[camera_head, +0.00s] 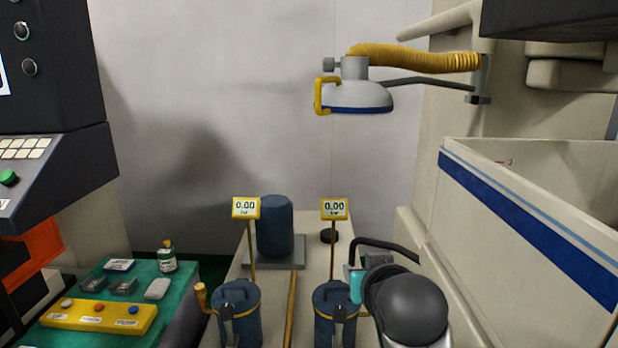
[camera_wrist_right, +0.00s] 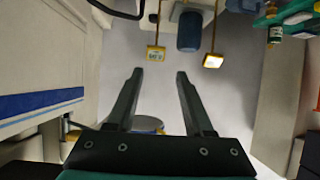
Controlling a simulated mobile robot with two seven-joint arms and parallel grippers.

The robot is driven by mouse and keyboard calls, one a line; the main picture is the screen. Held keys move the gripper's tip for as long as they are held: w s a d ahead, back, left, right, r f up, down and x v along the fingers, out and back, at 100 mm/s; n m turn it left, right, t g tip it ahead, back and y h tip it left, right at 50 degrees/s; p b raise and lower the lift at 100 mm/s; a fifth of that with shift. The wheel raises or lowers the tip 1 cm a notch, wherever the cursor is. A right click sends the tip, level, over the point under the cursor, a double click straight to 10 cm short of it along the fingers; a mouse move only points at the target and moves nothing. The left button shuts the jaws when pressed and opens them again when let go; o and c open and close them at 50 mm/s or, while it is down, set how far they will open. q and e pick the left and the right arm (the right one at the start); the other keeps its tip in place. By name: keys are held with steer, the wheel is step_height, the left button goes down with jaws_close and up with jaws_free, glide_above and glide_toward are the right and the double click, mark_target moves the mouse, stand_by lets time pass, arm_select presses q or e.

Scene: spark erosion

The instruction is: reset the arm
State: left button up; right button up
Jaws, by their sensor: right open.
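My right arm shows at the bottom right of the head view as a large dark rounded link. A small teal part of my right gripper (camera_head: 355,287) shows beside it, near the right blue canister (camera_head: 334,302); its fingers are hidden there. In the right wrist view, the two dark fingers of my right gripper (camera_wrist_right: 160,75) stand wide apart with nothing between their tips. My left gripper is not in view.
A beige tank (camera_head: 535,225) with a blue stripe stands close on the right. A lamp-like hood (camera_head: 357,97) hangs above. A blue cylinder (camera_head: 274,226) and the left canister (camera_head: 238,305) stand in the middle. A green-topped table (camera_head: 195,290) holds a yellow button box (camera_head: 98,316).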

steer(key=s+d+f+g, duration=0.2)
steer(key=s+f+g, duration=0.1)
steer(key=s+f, duration=0.6)
steer(key=s+d+f+n+g, duration=0.1)
steer(key=s+d+f+g, duration=0.2)
steer(key=s+f, duration=0.5)
steer(key=s+d+f+g, duration=0.25)
steer(key=s+f, duration=0.35)
steer(key=s, duration=0.6)
step_height(320, 180, down, 27)
steer(key=s+g+b, duration=0.2)
steer(key=b, duration=0.4)
arm_select(q)
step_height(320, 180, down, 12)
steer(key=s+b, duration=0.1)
steer(key=b, duration=0.4)
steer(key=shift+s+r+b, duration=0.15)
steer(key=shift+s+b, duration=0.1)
steer(key=shift+b, duration=0.05)
arm_select(e)
steer(key=s+d+f, duration=0.2)
steer(key=s+f, duration=1.3)
steer(key=f, duration=0.5)
steer(key=shift+s+f+n+g, duration=0.3)
steer(key=shift+s+n+g, duration=0.1)
steer(key=shift+g, duration=0.05)
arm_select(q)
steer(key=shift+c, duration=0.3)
